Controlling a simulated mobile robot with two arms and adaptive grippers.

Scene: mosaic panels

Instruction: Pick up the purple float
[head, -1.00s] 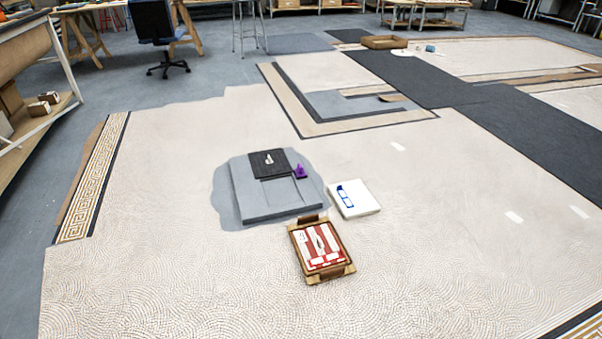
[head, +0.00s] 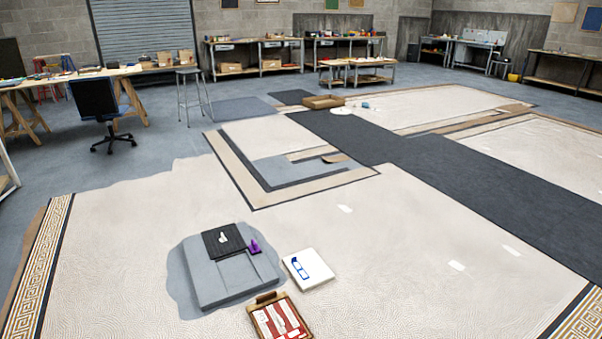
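The purple float (head: 255,247) is small and lies at the right edge of a raised grey slab (head: 215,287) on the mosaic floor, beside a dark square panel (head: 223,241). A small white item (head: 222,238) sits on the dark panel. Neither of my grippers shows in the head view.
A wooden tray (head: 262,298) with red and white pieces stands in front. A blue chair (head: 100,112), stool (head: 193,95) and workbenches are farther back. Open mosaic floor lies around the slab.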

